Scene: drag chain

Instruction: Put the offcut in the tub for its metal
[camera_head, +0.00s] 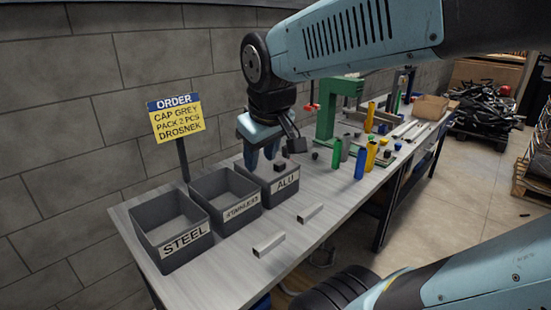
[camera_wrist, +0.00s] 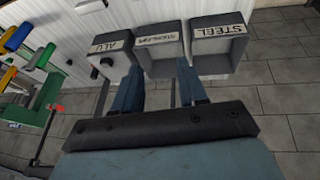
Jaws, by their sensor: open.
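Two light metal offcuts lie on the grey bench: one nearer offcut (camera_head: 268,244) in front of the tubs, and another offcut (camera_head: 309,212) farther right. Three dark grey tubs stand in a row, labelled STEEL (camera_head: 184,241), STAINLESS (camera_head: 241,208) and ALU (camera_head: 285,184). The same labels show on the steel tub (camera_wrist: 222,29), stainless tub (camera_wrist: 158,41) and alu tub (camera_wrist: 112,45) in the wrist view. A small dark piece (camera_head: 280,166) shows at the alu tub. My gripper (camera_head: 262,163) is open above the back of the alu tub, its fingers (camera_wrist: 160,82) apart and empty.
An order sign (camera_head: 175,118) stands behind the tubs, near the wall. A green press (camera_head: 338,112) and blue and yellow cylinders (camera_head: 361,163) stand farther along the bench. The bench front around the two offcuts is clear.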

